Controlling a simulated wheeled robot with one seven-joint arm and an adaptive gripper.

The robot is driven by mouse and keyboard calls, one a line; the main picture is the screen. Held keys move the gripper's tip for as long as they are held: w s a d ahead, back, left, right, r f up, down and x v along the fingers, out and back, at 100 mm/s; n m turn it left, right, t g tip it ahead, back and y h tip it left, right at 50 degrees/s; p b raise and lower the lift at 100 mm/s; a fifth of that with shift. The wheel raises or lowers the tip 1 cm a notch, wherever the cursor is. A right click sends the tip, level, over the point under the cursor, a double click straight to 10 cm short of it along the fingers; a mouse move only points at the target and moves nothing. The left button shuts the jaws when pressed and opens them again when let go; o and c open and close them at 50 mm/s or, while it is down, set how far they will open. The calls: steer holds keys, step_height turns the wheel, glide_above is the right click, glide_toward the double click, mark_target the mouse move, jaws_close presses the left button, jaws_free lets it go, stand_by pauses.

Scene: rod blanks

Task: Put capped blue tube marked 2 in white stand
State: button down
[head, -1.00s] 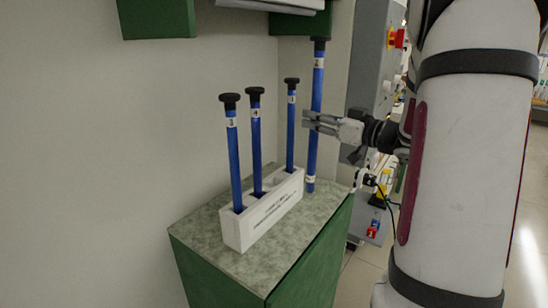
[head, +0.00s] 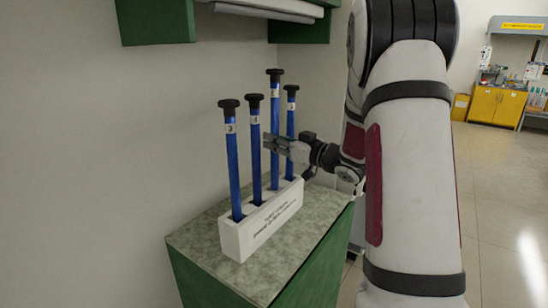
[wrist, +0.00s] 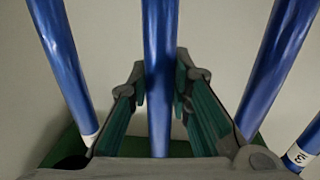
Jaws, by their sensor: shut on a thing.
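The held blue tube (head: 275,112) has a black cap and a white label too small to read surely. It is upright over the white stand (head: 241,240), between two other tubes. Its cap is higher than theirs. Its lower end is hidden at the stand, so I cannot tell how deep it sits. My gripper (head: 272,143) is shut around its middle. In the wrist view the tube (wrist: 159,75) passes between my fingers (wrist: 160,105).
Tubes marked 3 (head: 233,165) and apparently 4 (head: 256,150) stand in the stand on the left. Another capped tube (head: 290,125) stands at its far end, close to my gripper. The stand is on a green cabinet (head: 300,240) against the wall, with a shelf (head: 160,20) above.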

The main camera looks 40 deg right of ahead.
mark_target(274, 156)
step_height(274, 156, down, 4)
steer(key=shift+f, duration=0.15)
steer(key=shift+w+f, duration=0.15)
steer(key=shift+f, duration=0.2)
steer(key=c, duration=1.5)
jaws_free()
steer(key=shift+f, duration=0.1)
steer(key=shift+o, duration=0.2)
